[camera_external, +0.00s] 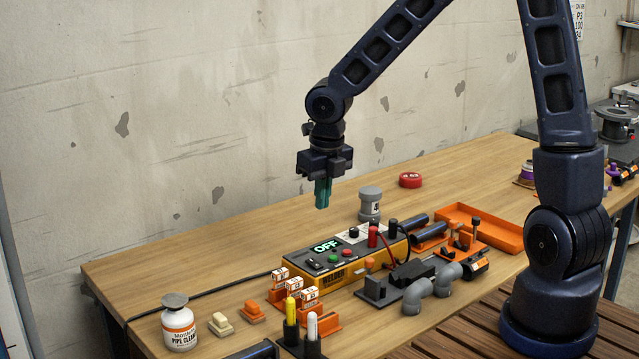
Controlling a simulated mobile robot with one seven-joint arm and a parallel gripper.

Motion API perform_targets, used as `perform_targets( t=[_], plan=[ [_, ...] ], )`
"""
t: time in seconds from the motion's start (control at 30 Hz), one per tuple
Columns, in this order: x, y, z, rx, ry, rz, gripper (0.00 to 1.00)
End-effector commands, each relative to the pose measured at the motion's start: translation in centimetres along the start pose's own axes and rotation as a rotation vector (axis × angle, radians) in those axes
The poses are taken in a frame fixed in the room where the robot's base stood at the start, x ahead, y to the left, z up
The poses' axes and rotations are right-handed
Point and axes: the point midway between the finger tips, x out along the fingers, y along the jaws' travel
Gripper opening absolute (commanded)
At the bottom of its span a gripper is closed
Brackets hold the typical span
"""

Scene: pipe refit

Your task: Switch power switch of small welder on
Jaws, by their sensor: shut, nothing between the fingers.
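The small welder (308,275) is a yellow and dark box on the wooden table, with a lit display (327,244) reading OFF. A small dark rocker, which looks like the power switch (315,262), sits on its top panel near the left end. A green button and a red button lie beside it. My gripper (322,207) has teal fingers, is shut and empty, and points down. It hangs in the air above the welder, apart from it. The exact position of the switch is too small to tell.
A grey canister (370,203) stands behind the welder. An orange tray (482,227) and grey pipe elbows (432,285) lie to the right. Small boxes (300,290), yellow and white markers (303,325) and a pipe cleaner bottle (178,322) stand in front. The table's back left is mostly clear.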

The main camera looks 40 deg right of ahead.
Motion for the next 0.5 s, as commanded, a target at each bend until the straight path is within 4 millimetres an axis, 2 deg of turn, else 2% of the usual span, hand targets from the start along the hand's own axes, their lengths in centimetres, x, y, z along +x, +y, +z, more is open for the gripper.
perform_targets(
  t=[0.27, 0.5],
  plan=[
    [0.0, 0.0, 0.2, 0.000, -0.004, 0.000, 0.00],
    [0.0, -0.1, 1.6, 0.001, -0.037, 0.003, 0.00]
  ],
)
